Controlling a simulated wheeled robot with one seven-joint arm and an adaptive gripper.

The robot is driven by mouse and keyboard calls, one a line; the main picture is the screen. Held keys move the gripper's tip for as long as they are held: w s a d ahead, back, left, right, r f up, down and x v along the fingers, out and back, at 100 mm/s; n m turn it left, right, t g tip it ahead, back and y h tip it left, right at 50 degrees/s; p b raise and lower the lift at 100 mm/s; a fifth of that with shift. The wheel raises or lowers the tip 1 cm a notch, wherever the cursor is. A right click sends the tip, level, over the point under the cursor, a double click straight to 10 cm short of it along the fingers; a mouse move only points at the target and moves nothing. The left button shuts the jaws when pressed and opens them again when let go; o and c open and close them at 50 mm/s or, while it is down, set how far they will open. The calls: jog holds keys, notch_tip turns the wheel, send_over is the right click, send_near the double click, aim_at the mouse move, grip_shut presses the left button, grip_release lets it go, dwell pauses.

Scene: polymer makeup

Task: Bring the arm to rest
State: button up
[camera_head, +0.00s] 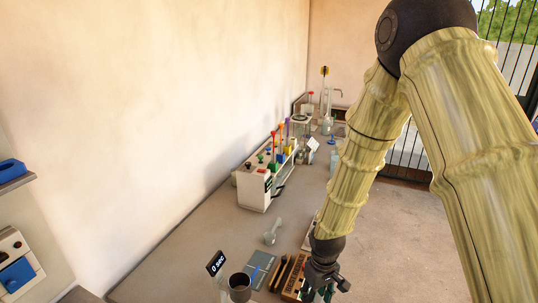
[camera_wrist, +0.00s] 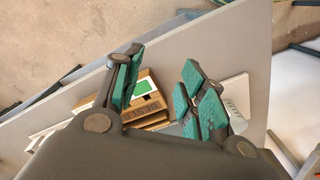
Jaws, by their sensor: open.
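My gripper (camera_head: 325,284) is at the bottom of the head view, low over the near part of the bench. In the wrist view my gripper (camera_wrist: 160,88) shows two teal-padded fingers spread apart, with nothing held between them. A wooden box with a green-and-white label (camera_wrist: 148,92) lies beyond the fingers, partly hidden by them. My arm hangs down from the upper right of the head view and hides part of the bench's right side.
The grey bench (camera_head: 190,262) runs along the wall. A white device with colored knobs (camera_head: 257,184), a pale spoon-shaped item (camera_head: 272,232), a dark cup (camera_head: 240,287), a small display (camera_head: 216,263) and a wooden rack (camera_head: 293,277) stand on it. Open floor (camera_head: 400,240) lies to the right.

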jog(key=s+d+f+m, duration=0.25)
jog(key=s+f, duration=0.35)
jog(key=s, duration=0.4)
jog(key=s+d+f+m, duration=0.1)
jog(key=s+d+f, duration=0.3)
jog(key=s+f, duration=0.45)
jog(key=s+d+f+m, duration=0.25)
jog(key=s+f, duration=0.25)
jog(key=s, duration=0.7)
jog(key=shift+n, duration=0.3)
jog(key=shift+s+f+b, duration=0.1)
jog(key=shift+f+b, duration=2.55)
jog(key=shift+b, duration=0.05)
